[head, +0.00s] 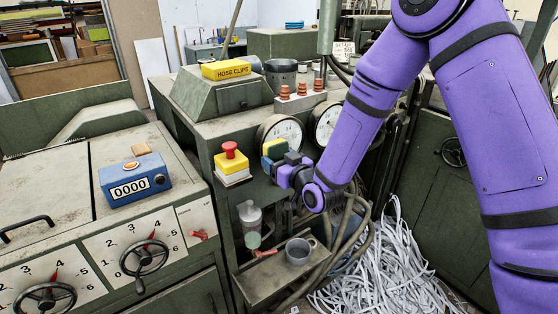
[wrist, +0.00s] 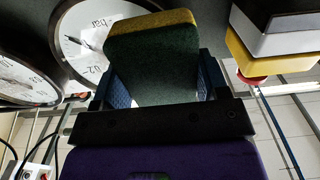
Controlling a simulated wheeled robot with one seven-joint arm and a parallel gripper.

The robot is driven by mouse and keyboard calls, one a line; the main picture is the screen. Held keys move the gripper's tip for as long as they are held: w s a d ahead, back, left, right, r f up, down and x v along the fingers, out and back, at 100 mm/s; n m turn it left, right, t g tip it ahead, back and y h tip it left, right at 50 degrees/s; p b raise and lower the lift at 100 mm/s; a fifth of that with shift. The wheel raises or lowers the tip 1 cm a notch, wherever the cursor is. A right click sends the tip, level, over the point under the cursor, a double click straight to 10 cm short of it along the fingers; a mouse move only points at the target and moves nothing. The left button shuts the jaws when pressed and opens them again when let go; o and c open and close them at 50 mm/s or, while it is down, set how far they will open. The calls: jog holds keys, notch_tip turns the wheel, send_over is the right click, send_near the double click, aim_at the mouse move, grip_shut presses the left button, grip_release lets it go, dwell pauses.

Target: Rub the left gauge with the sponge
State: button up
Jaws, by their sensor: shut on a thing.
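The sponge (head: 273,148), yellow with a dark green side, is held by my gripper (head: 284,166) in front of the lower left part of the left gauge (head: 285,127). In the wrist view the sponge (wrist: 152,62) sits between the two blue fingers of my gripper (wrist: 165,80), which are shut on it. The left gauge (wrist: 80,35) is a round white dial with a dark rim, partly hidden behind the sponge. I cannot tell whether the sponge touches the dial.
The right gauge (head: 325,122) is just beside the left one. A red emergency button on a yellow box (head: 231,160) stands close to the left of my gripper. Hoses hang below my wrist.

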aim_at(298, 135)
jog(key=shift+x, duration=0.8)
jog(key=shift+w+d, duration=0.7)
jog(key=shift+d, duration=0.3)
jog(key=shift+w+d, duration=0.7)
jog(key=shift+d, duration=0.3)
jog(key=shift+w+d, duration=0.7)
jog(key=shift+d, duration=0.3)
jog(key=shift+w+d, duration=0.4)
jog(key=shift+d, duration=0.3)
jog(key=shift+w+d, duration=0.45)
jog(key=shift+d, duration=0.3)
jog(key=shift+s+a, duration=1)
jog(key=shift+a, duration=0.5)
jog(key=shift+s+a, duration=1)
jog(key=shift+a, duration=0.55)
jog(key=shift+s+a, duration=0.95)
jog(key=shift+a, duration=0.55)
jog(key=shift+r, duration=1.3)
jog(key=shift+w+d+f, duration=0.1)
jog(key=shift+w+d, duration=0.35)
jog(key=shift+d, duration=0.35)
jog(key=shift+w+d, duration=0.45)
jog(key=shift+d, duration=0.35)
jog(key=shift+w+d, duration=0.65)
jog(key=shift+d, duration=0.3)
jog(key=shift+w+d, duration=0.65)
jog(key=shift+d, duration=0.25)
jog(key=shift+w+d, duration=0.7)
jog(key=shift+d, duration=0.25)
jog(key=shift+a, duration=0.1)
